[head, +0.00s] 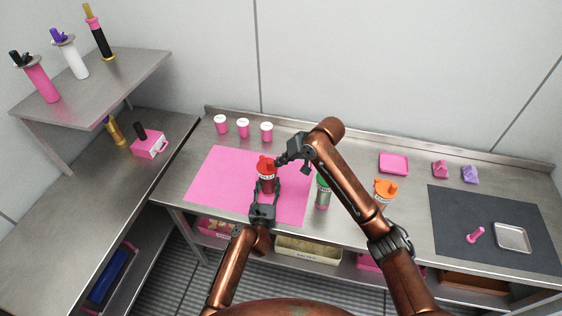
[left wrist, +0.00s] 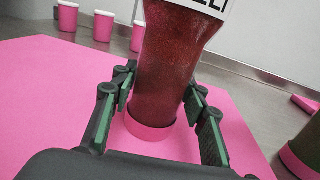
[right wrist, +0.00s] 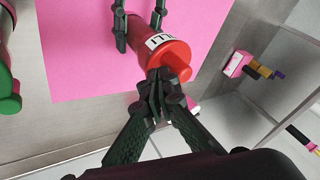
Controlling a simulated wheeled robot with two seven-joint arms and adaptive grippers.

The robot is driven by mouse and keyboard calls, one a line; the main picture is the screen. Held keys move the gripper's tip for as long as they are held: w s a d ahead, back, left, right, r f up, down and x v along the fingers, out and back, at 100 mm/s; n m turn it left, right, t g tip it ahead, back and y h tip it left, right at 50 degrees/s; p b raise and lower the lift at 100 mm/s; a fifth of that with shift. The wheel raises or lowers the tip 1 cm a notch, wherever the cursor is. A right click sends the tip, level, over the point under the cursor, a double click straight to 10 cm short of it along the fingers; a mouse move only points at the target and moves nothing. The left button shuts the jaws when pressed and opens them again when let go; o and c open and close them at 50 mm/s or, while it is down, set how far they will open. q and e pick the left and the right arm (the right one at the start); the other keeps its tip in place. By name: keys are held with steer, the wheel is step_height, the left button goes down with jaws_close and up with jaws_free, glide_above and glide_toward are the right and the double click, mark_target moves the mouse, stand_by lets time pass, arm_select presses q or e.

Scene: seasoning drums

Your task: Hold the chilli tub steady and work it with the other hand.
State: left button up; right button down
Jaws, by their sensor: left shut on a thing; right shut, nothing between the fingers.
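The chilli tub (head: 267,183) has a red see-through body, a red lid and a white label. It stands upright on the pink mat (head: 215,175). My left gripper (head: 266,190) is shut around its lower body, one finger on each side, as the left wrist view shows on the tub (left wrist: 170,75) above its pink base. My right gripper (head: 281,161) is shut and empty. In the right wrist view its fingertips (right wrist: 158,78) are at the red lid (right wrist: 165,55), beside the lid's raised part; whether they touch it I cannot tell.
A green-lidded tub (head: 323,192) and an orange-lidded tub (head: 385,188) stand to the right, near my right arm. Small pink cups with white lids (head: 243,128) line the back. A dark mat (head: 450,215) with a metal tray (head: 512,237) lies at the far right.

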steer(key=shift+s+a+m+h, duration=0.15)
steer(key=shift+m+h, duration=0.15)
steer(key=shift+m, duration=0.2)
